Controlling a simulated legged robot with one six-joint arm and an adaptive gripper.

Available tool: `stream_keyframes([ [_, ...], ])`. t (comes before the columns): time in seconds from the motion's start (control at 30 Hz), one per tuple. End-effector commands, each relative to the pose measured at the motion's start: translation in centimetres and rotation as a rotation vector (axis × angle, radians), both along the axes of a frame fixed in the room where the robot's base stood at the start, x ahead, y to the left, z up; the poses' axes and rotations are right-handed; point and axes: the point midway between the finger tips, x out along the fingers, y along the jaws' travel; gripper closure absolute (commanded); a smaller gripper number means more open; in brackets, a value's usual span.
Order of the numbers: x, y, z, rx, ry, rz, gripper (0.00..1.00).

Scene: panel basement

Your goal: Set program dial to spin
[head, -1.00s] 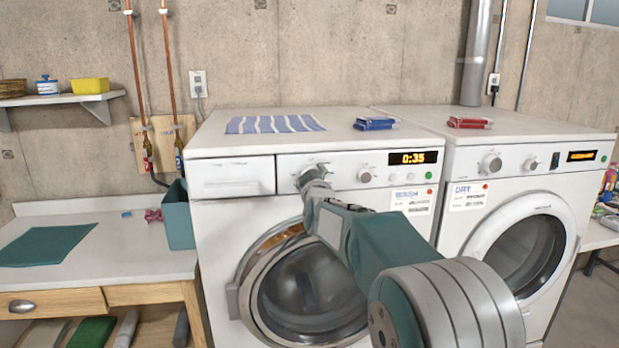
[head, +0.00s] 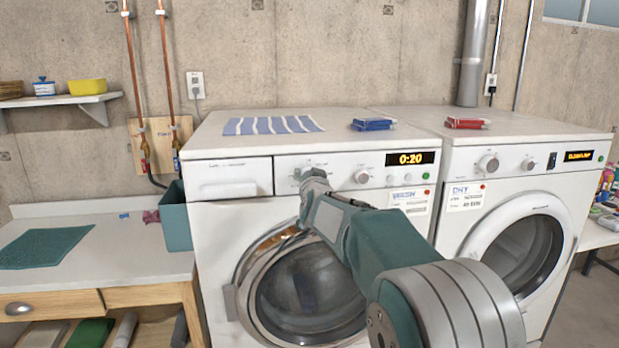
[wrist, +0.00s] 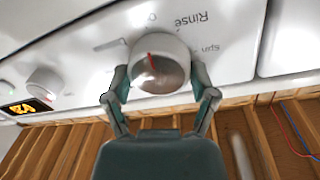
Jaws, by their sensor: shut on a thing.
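The program dial (wrist: 160,50) is a round white knob with a red mark, on the washer's front panel. In the wrist view "Rinse" and "Spin" are printed to its upper right and right. The red mark points toward the upper part of the picture, not at the "Spin" print. My gripper (wrist: 160,78) has one finger on each side of the dial and is shut on it. In the head view my gripper (head: 313,177) mostly hides the dial. The washer display (head: 410,158) reads 0:20.
A second knob (head: 362,177) sits right of the dial on the washer (head: 215,240). A dryer (head: 470,225) stands at the right. A striped cloth (head: 272,125) and blue pack (head: 373,124) lie on top.

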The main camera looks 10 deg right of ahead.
Motion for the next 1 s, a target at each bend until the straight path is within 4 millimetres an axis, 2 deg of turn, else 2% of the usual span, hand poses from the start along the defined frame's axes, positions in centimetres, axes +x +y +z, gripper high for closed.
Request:
stream_keyframes([
  [0.03,0.08,0.06,-0.88,0.043,0.019,0.002,0.74],
  [1.0,0.06,-0.30,-1.12,0.960,0.019,-0.004,0.74],
])
